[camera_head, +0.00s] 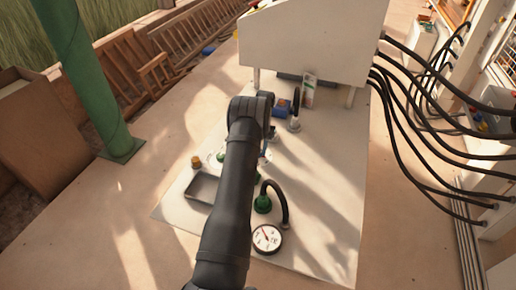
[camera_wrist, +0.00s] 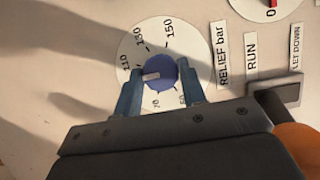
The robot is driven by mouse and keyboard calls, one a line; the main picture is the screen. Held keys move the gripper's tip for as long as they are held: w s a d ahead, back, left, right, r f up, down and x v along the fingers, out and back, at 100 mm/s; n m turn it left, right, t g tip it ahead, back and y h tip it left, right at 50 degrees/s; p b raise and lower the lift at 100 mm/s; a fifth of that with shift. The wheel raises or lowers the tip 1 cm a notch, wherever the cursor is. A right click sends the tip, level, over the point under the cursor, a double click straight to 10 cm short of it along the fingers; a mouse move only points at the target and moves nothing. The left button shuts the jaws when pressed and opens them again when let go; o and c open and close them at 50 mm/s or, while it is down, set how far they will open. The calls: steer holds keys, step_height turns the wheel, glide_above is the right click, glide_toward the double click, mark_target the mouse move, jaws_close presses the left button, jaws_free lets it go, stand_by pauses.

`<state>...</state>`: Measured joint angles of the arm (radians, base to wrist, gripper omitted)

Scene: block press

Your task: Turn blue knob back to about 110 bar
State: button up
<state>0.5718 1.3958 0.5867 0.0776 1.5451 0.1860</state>
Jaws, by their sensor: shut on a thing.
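The blue knob (camera_wrist: 160,75) sits at the middle of a round white dial (camera_wrist: 184,42) with printed bar numbers. Its white pointer mark faces left and slightly down, a little below the 110 number. The numbers 130 and 150 show above and 70 below; part of the lower left scale is hidden by a finger. My gripper (camera_wrist: 160,78) is shut on the knob, with one blue finger on each side. In the head view my dark arm hides the knob and most of the gripper.
The RELIEF bar label (camera_wrist: 222,55) and RUN label (camera_wrist: 252,60) lie right of the dial. In the head view, a gauge with a red needle (camera_head: 267,239), a green fitting with a black hose (camera_head: 263,204) and a grey tray (camera_head: 202,187) are near my arm.

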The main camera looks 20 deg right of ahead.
steer(key=shift+s+m+t+y, duration=0.1)
steer(key=shift+m+t+y, duration=0.25)
steer(key=shift+m, duration=0.75)
steer(key=shift+m+t+y, duration=0.15)
steer(key=shift+m+t, duration=0.3)
steer(key=shift+m, duration=0.65)
steer(key=o, duration=1)
steer(key=v, duration=1.7)
steer(key=shift+d+r, duration=0.1)
steer(key=shift+r, duration=0.05)
